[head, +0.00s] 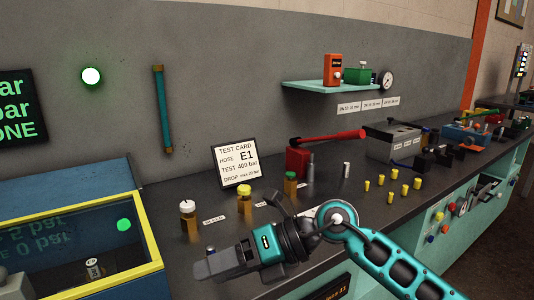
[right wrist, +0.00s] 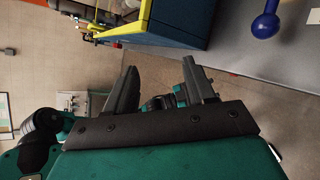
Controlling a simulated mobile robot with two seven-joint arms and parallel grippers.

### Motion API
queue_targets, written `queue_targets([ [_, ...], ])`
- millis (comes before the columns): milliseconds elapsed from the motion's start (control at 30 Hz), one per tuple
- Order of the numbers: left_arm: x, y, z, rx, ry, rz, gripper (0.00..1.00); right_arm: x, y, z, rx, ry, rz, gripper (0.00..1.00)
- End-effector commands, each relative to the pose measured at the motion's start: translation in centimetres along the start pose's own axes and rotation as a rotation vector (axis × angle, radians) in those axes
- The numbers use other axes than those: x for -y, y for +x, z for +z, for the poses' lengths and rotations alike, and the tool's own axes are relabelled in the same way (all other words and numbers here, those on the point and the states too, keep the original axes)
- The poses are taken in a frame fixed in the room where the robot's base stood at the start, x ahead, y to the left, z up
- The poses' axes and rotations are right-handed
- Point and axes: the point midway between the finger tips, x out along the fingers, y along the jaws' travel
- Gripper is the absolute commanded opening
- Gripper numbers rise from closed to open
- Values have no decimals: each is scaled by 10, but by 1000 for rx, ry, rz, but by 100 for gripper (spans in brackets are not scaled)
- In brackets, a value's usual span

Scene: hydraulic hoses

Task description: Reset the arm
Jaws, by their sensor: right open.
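My right arm comes in from the lower right in the head view, teal and black. Its gripper (head: 208,266) points left over the front edge of the dark bench (head: 330,205). In the right wrist view the two dark fingers (right wrist: 163,82) stand apart, and I see nothing gripped between them. Teal and dark parts show beyond the gap, too small to identify. I cannot make out my left gripper in either view.
A yellow-rimmed blue test box (head: 140,215) stands left of the gripper. Small yellow fittings (head: 392,188) and a red-handled pump (head: 300,160) lie farther right. Floor shows in the right wrist view.

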Motion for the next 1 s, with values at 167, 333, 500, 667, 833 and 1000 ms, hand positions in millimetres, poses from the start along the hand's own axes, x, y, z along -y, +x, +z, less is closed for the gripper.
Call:
queue_targets([
  [167, 2, -4, -3, 1, 1, -4, 43, -28, -3, 2, 297, 336, 386, 54],
  [333, 3, -6, -2, 10, 1, -7, 43, -7, -37, 6, 620, 721, 636, 54],
  [500, 4, -9, -3, 14, 1, -11, 43, 58, -77, -24, 955, 1159, 770, 54],
  [667, 6, -11, -7, 11, 1, -15, 43, 130, -102, -99, 1258, 1608, 788, 54],
  [833, 7, -14, -10, 8, 2, -17, 43, 180, -111, -208, 1511, 2053, 713, 54],
  [1000, 7, -15, -10, 6, 2, -17, 43, 192, -110, -286, 1639, 2331, 627, 54],
])
